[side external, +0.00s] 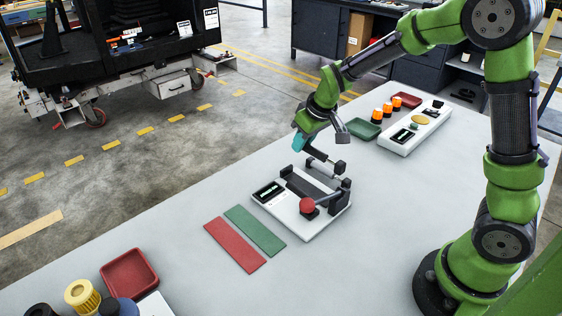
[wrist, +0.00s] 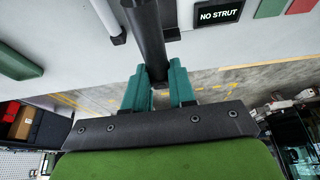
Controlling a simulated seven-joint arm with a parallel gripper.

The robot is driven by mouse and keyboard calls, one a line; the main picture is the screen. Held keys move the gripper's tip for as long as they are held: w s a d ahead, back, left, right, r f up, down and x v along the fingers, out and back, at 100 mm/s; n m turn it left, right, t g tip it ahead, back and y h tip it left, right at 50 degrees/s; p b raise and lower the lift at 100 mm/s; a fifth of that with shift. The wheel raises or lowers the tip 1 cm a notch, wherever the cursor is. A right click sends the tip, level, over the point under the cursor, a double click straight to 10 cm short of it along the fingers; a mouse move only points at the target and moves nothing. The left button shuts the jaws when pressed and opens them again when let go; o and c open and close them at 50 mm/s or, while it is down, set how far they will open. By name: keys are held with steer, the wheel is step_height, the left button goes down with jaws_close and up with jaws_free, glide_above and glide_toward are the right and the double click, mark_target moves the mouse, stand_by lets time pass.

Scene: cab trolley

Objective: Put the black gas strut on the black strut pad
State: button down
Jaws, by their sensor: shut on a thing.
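My gripper (side external: 300,146), with teal fingers, is shut on the black gas strut. In the wrist view the strut (wrist: 149,42) runs up from between the fingers (wrist: 158,90). In the side view the dark strut (side external: 318,153) shows beside the fingers, above the far side of a white tester (side external: 281,212). A dark strip on the tester (side external: 305,186) looks like the black strut pad. The held strut appears raised above it, but the exact gap is hard to judge. The tester's display (wrist: 218,14) reads "NO STRUT".
The tester has a red knob (side external: 307,205) and dark uprights. Green (side external: 254,231) and red (side external: 235,245) strips lie to its left. A green tray (side external: 362,129), orange beacons (side external: 387,109) and another white unit (side external: 415,128) stand behind. A red tray (side external: 129,273) is front left.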

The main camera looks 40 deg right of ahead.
mark_target(291, 177)
steer(key=f, duration=0.3)
steer(key=a+f, duration=0.1)
steer(key=f, duration=0.2)
steer(key=w+f, duration=0.1)
steer(key=f, duration=0.2)
steer(key=shift+w+a, duration=0.1)
steer(key=shift+a, duration=0.1)
steer(key=shift+f, duration=0.2)
steer(key=c, duration=0.9)
jaws_free()
steer(key=shift+c, duration=0.2)
